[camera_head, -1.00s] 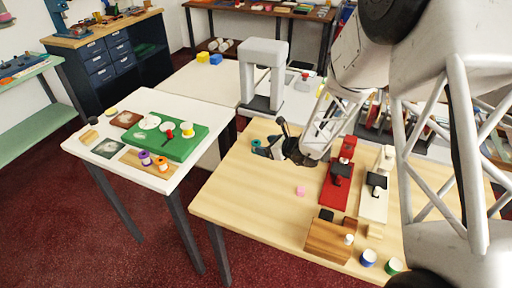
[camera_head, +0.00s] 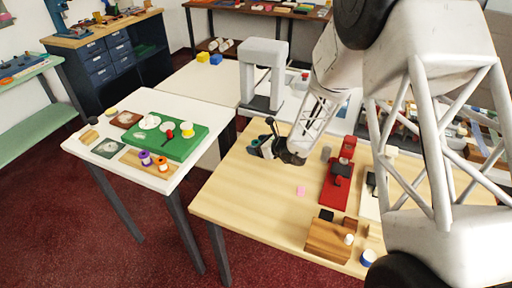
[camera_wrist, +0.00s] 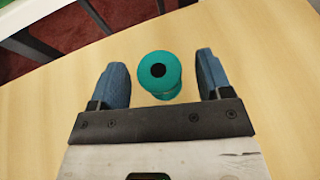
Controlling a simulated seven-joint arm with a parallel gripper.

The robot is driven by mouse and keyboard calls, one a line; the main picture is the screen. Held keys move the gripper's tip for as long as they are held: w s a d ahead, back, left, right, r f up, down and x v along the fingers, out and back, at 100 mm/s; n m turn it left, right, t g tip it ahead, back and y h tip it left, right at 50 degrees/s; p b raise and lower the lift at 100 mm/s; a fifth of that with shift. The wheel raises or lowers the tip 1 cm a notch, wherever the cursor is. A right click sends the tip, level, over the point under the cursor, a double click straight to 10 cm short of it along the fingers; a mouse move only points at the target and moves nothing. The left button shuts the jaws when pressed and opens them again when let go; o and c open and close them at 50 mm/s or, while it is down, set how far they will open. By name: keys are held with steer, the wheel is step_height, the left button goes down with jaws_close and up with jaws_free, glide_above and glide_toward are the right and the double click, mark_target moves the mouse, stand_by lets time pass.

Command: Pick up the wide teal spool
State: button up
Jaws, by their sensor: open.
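The wide teal spool (camera_wrist: 160,76) stands on the light wooden table in the wrist view, its round top with a dark centre hole facing the camera. My gripper (camera_wrist: 161,70) is open, with one blue finger on each side of the spool and a visible gap on both sides. In the head view my gripper (camera_head: 258,147) is at the table's far left corner. There the spool is largely hidden by the gripper, and I cannot make it out clearly.
A grey arch-shaped stand (camera_head: 263,75) rises behind my gripper. A white table (camera_head: 150,178) with spools stands at the left.

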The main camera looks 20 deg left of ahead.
steer(key=shift+w+a+f, duration=0.1)
steer(key=shift+a+f, duration=0.15)
steer(key=shift+a, duration=0.15)
steer(key=shift+c, duration=0.3)
steer(key=c, duration=0.9)
